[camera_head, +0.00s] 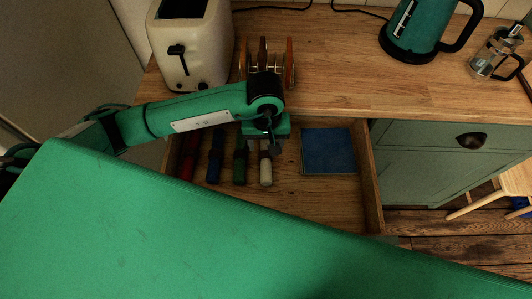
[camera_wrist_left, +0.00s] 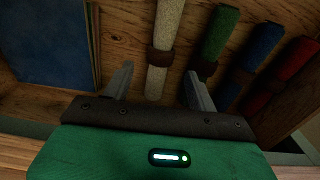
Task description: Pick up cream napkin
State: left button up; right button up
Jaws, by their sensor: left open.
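The cream napkin (camera_head: 266,172) is a rolled cloth with a brown band, lying in an open wooden drawer. It is the rightmost of a row of rolled napkins. It also shows in the left wrist view (camera_wrist_left: 167,30), running between the two fingers. My left gripper (camera_head: 271,148) is above the far end of the cream napkin and hides that end in the head view. In the left wrist view my left gripper (camera_wrist_left: 158,90) is open, one finger on each side of the napkin. Whether the fingers touch it cannot be told. My right gripper is not in view.
A green napkin (camera_head: 240,165), a blue napkin (camera_head: 215,160) and a red napkin (camera_head: 189,160) lie left of the cream one. A flat blue item (camera_head: 328,152) lies to its right. The drawer's right wall (camera_head: 370,185) stands beyond. A toaster (camera_head: 190,50) and kettle (camera_head: 415,30) stand on the counter.

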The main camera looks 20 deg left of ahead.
aim_at(266, 153)
pick_arm(q)
jog(key=shift+s+f, duration=0.1)
jog(key=shift+f, duration=0.75)
notch_tip(266, 153, down, 3)
jog(key=shift+f+p, duration=0.1)
jog(key=shift+p, duration=0.5)
jog(key=shift+f, duration=0.5)
jog(key=c, duration=1.1)
jog(key=shift+o, duration=0.2)
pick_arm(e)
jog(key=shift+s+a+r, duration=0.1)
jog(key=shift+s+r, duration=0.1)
